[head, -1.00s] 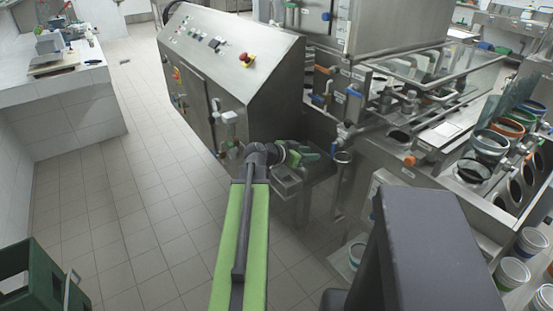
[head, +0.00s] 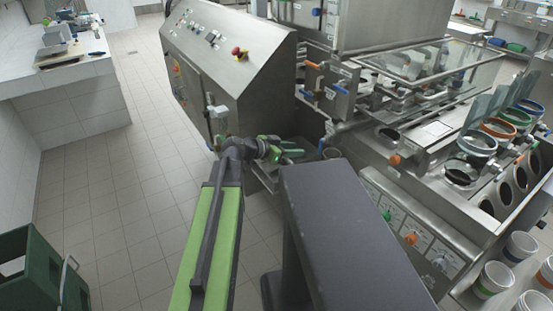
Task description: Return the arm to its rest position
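My arm, with its long green and black link, reaches forward from the bottom of the head view. I see nothing clearly held. A dark block of my own body hides the area below and right of the gripper.
A row of round filler openings (head: 478,143) with coloured rims is on the right. Several tubs (head: 494,279) stand at the lower right. A green crate (head: 40,270) is at the lower left, and a white tiled counter (head: 70,85) is at the upper left. The tiled floor between is clear.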

